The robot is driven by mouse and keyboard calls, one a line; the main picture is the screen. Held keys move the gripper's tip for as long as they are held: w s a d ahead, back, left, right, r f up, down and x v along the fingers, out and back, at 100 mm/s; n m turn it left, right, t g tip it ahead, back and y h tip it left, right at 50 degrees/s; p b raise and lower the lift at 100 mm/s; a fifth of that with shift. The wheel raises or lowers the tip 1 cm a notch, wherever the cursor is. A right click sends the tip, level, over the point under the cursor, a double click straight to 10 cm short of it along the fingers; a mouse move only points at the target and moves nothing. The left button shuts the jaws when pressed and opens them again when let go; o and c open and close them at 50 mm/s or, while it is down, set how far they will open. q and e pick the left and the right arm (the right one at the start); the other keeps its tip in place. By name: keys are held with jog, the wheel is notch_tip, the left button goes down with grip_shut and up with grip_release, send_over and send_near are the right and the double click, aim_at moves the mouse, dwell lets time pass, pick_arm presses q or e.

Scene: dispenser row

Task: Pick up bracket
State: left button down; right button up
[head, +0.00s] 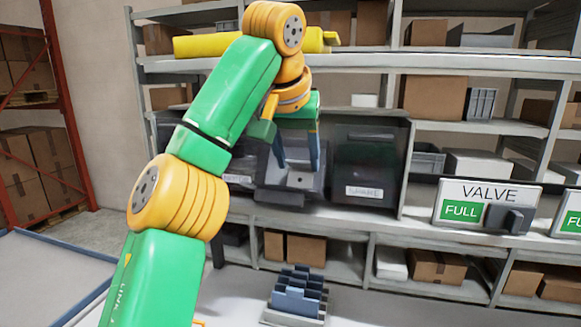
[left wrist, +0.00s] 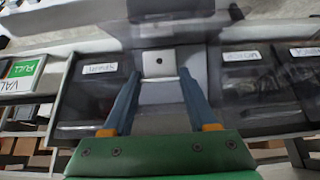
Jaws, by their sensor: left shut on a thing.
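The bracket (left wrist: 160,64) is a light grey plate with a small dark hole, between my left gripper's fingertips in the left wrist view. In the head view the bracket (head: 300,179) shows as a grey piece in the open front of a dark dispenser (head: 240,180). My left gripper (head: 298,165) reaches down from above with its blue fingers on either side of the bracket. The left wrist view shows the fingers (left wrist: 160,78) shut on it. Whether the bracket still touches the dispenser is unclear. My right gripper is out of view.
A second dark dispenser (head: 369,165) with a white label stands close on the right. A VALVE sign with a green FULL panel (head: 461,210) is farther right. Shelf boards (head: 370,63) run above and below.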

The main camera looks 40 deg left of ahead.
pick_arm(q)
jog(key=s+d+r, duration=0.4)
jog(key=d+r, duration=0.2)
jog(key=d, duration=0.4)
jog(key=shift+d+p, duration=0.4)
jog(key=shift+p, duration=0.05)
jog(key=shift+s, duration=0.1)
